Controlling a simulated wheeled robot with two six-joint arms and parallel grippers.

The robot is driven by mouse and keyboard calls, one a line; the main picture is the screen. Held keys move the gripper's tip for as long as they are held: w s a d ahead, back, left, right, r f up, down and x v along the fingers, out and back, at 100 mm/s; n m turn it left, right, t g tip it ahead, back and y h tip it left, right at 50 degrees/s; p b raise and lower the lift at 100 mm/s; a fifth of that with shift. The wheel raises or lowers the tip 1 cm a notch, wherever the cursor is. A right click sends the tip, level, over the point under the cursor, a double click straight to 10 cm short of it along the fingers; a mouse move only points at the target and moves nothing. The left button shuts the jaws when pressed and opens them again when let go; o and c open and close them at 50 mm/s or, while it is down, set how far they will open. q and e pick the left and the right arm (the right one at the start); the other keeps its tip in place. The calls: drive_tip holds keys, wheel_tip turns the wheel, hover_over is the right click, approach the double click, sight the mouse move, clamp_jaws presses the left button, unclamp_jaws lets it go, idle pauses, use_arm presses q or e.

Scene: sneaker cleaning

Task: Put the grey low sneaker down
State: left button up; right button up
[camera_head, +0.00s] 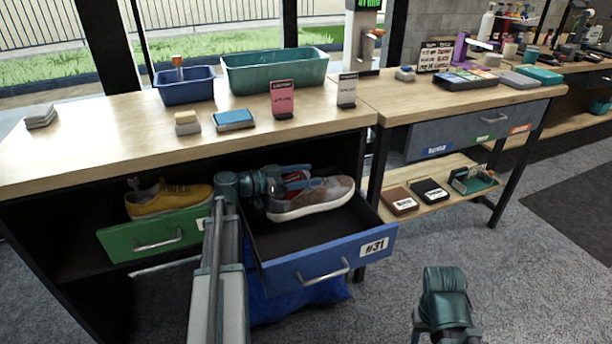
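The grey low sneaker (318,198), with a pale sole, is at the open blue drawer marked #31 (325,264), toe to the right. It is inside the drawer's outline, above or on its dark floor; I cannot tell if the sole touches. My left gripper (292,183) reaches in from the left at the sneaker's heel and opening. Its fingers are partly hidden by the shoe and my own wrist, so its grip is unclear. Part of my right arm shows at the bottom right, but I cannot make out its fingers.
A green drawer (155,238) holding a yellow sneaker (168,199) stands open on the left. The wooden bench top (95,140) is above both drawers. It holds a blue bin (186,91), a teal tub (275,74), brushes and sign cards. A blue bag (300,298) lies below the drawer.

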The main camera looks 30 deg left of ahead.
use_arm(q)
drive_tip(key=shift+o, duration=1.2)
drive_tip(key=shift+r, duration=0.1)
drive_tip(key=shift+r, duration=0.15)
drive_tip(key=p+v, duration=0.1)
drive_tip(key=v, duration=1.1)
drive_tip(key=shift+d, duration=0.1)
drive_tip(key=shift+s, duration=0.1)
